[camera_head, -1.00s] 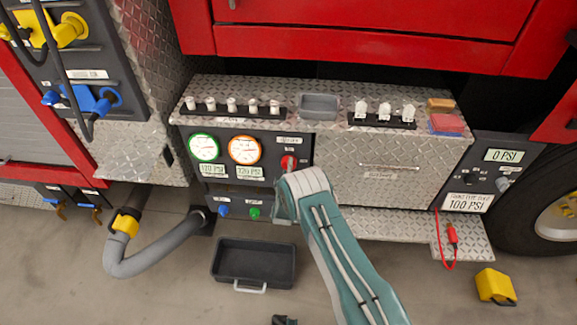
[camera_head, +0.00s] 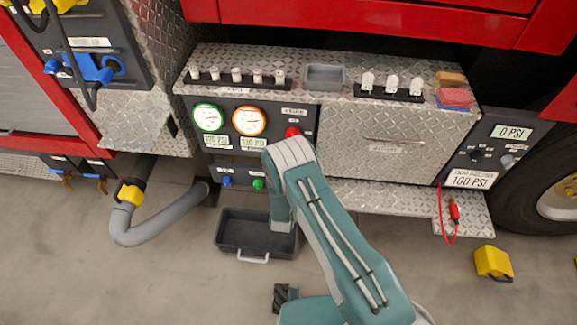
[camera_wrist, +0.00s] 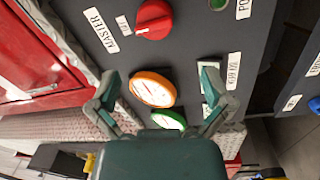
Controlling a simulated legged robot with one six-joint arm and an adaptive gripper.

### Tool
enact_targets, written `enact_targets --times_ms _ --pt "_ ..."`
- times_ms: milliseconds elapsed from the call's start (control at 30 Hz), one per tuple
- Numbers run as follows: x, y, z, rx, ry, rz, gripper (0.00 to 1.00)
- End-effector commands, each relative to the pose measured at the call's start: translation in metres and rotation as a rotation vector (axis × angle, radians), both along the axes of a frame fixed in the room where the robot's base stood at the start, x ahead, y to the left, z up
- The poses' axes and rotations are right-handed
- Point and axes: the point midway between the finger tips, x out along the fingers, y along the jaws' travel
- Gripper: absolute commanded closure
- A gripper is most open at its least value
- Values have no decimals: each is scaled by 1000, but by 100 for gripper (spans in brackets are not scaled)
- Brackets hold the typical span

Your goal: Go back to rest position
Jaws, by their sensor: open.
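My gripper (camera_wrist: 162,105) is open and empty in the wrist view, its two fingers spread before the pump panel. The panel carries a red knob (camera_wrist: 154,19) labelled MASTER, an orange-rimmed gauge (camera_wrist: 152,89) and a green-rimmed gauge (camera_wrist: 168,120). In the head view my teal arm rises from the bottom, bent in front of the panel, and hides the gripper. The red knob (camera_head: 292,132) shows just above the arm's bend. The gauges stand to its left.
A dark tray (camera_head: 232,232) lies on the floor below the panel, partly behind my arm. A grey hose (camera_head: 158,224) curves at the left. A yellow block (camera_head: 493,262) lies at the right. The diamond-plate ledge above holds small white parts and a grey bin (camera_head: 324,77).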

Motion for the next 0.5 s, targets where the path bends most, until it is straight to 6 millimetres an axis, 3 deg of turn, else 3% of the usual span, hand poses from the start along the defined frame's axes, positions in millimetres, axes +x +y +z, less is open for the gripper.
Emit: enact_targets --times_ms 500 --pt "4 0 5 12 5 0 0"
